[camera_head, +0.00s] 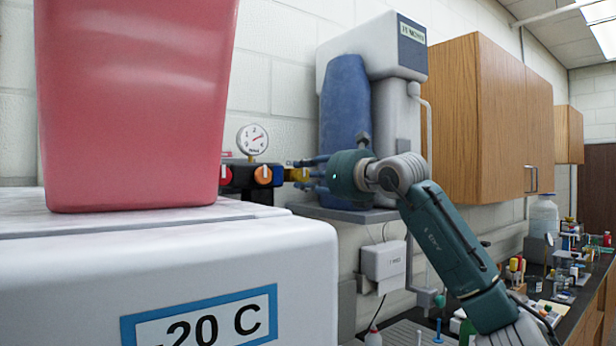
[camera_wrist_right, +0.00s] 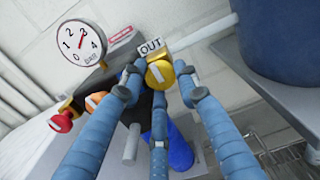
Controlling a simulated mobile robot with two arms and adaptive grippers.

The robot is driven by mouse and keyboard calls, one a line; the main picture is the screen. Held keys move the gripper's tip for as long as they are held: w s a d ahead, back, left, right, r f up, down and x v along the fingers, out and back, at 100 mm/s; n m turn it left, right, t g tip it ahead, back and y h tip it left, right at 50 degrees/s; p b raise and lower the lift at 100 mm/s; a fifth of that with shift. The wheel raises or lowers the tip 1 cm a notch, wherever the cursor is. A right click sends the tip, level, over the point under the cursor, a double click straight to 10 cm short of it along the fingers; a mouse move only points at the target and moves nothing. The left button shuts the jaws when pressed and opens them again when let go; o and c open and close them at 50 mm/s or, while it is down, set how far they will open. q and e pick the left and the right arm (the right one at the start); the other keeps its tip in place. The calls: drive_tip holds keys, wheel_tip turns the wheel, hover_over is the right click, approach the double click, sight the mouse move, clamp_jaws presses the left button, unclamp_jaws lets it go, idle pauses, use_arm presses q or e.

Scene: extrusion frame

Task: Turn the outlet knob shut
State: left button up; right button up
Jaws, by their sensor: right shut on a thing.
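The yellow outlet knob (camera_wrist_right: 160,72) sits just under a white "OUT" label (camera_wrist_right: 150,46) in the right wrist view, and a white line shows on its face. In the head view the yellow knob (camera_head: 298,174) is at the right end of the black valve block. My right gripper (camera_head: 312,173) reaches it from the right. In the wrist view its blue fingers (camera_wrist_right: 160,88) close around the knob from the left, the right and below. The knob's rear and the exact finger contacts are partly hidden. My left gripper is in neither view.
A red knob (camera_head: 225,174), an orange knob (camera_head: 263,174) and a dial gauge (camera_head: 252,139) stand close beside it. A pink container (camera_head: 135,100) on a white "-20 C" unit (camera_head: 200,265) fills the left. A blue tank (camera_head: 346,105) stands close behind my right gripper.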

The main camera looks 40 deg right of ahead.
drive_tip(key=shift+s+d+r, duration=0.1)
drive_tip(key=shift+r, duration=0.25)
drive_tip(key=o, duration=1.1)
drive_tip(key=shift+o, duration=0.2)
drive_tip(key=shift+s+f, duration=0.1)
drive_tip(key=shift+f, duration=0.05)
drive_tip(key=s+a, duration=0.1)
drive_tip(key=s, duration=1)
drive_tip(key=shift+s+a, duration=0.25)
drive_tip(key=shift+s, duration=0.05)
